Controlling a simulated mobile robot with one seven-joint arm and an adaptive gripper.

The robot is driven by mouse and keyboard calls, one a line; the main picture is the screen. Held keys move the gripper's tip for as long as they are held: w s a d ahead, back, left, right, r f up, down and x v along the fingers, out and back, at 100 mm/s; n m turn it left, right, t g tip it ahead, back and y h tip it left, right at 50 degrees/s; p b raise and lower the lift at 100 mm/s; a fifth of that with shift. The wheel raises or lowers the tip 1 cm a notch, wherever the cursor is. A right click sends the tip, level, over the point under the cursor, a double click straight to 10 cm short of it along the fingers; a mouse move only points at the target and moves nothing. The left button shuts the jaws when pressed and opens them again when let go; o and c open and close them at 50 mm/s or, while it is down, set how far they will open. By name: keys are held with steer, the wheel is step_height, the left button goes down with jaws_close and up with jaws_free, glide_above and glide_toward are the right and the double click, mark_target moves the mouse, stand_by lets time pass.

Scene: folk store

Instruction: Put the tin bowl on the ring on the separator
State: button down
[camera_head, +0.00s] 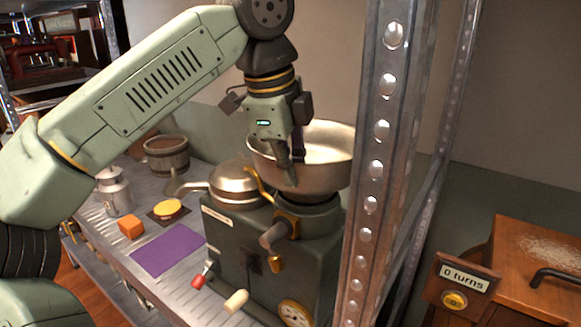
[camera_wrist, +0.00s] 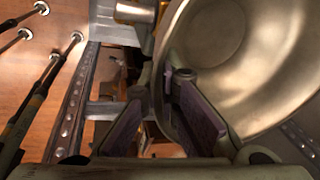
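The tin bowl (camera_head: 325,178) is a wide metal bowl, roughly level, directly above the right part of the dark green separator (camera_head: 235,245). Its underside hides the ring, and I cannot tell whether it touches it. My gripper (camera_head: 290,165) is at the bowl's left side, pointing down, with its fingers straddling the rim. In the wrist view the bowl (camera_wrist: 225,45) fills the upper right. My fingers (camera_wrist: 155,125) are spread there with a gap between them, the bowl's edge passing between, so the gripper looks open.
A metal shelf post (camera_head: 370,170) stands close to the bowl's right. A lidded pan (camera_head: 237,180) is left of the bowl. A purple mat (camera_head: 168,254), orange block (camera_head: 131,228), milk can (camera_head: 115,192) and wooden tub (camera_head: 167,157) lie on the shelf to the left.

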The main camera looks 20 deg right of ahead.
steer(key=shift+f+b, duration=0.55)
steer(key=shift+f, duration=0.1)
steer(key=c, duration=1.7)
jaws_free()
steer(key=shift+r, duration=0.1)
steer(key=v, duration=0.7)
steer(key=shift+s+a+r, duration=0.1)
steer(key=shift+r, duration=0.15)
